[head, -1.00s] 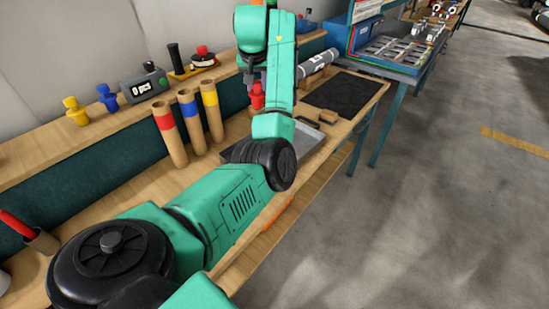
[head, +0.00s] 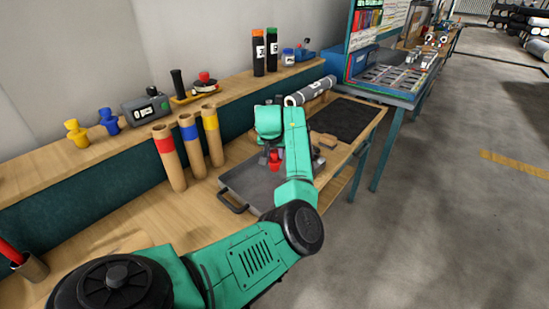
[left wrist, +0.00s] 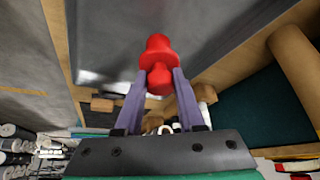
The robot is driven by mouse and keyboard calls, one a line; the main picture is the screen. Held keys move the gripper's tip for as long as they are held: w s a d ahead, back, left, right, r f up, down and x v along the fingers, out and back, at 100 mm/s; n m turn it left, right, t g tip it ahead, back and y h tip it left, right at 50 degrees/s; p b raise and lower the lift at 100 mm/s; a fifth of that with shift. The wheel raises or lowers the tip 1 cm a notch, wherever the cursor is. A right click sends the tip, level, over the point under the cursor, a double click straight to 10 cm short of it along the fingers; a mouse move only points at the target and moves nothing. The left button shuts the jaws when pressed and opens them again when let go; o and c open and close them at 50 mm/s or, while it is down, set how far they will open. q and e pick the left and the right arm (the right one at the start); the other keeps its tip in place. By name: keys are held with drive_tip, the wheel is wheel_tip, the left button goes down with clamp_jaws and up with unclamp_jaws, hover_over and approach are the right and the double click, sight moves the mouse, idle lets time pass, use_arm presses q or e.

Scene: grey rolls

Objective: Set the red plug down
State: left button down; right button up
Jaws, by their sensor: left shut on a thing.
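The red plug (left wrist: 157,52) is held between the two fingers of my left gripper (left wrist: 159,80) in the left wrist view. In the head view the red plug (head: 275,160) shows just below the left gripper (head: 270,150), over the grey tray (head: 238,180) on the bench. My left gripper is shut on the plug. My arm hides part of the tray. I cannot tell whether the plug touches the tray. My right gripper is not in view.
Tubes with red (head: 169,160), blue (head: 191,148) and yellow (head: 212,136) bands stand left of the tray. A yellow plug (head: 76,133) and a blue plug (head: 109,121) stand on the shelf. A grey roll (head: 310,90) and a black mat (head: 345,118) lie beyond the arm.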

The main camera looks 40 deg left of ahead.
use_arm(q)
drive_tip(key=shift+f, duration=1.1)
drive_tip(key=c, duration=0.5)
unclamp_jaws()
drive_tip(key=shift+f, duration=0.1)
drive_tip(key=v, duration=1.2)
drive_tip(key=shift+b, duration=0.4)
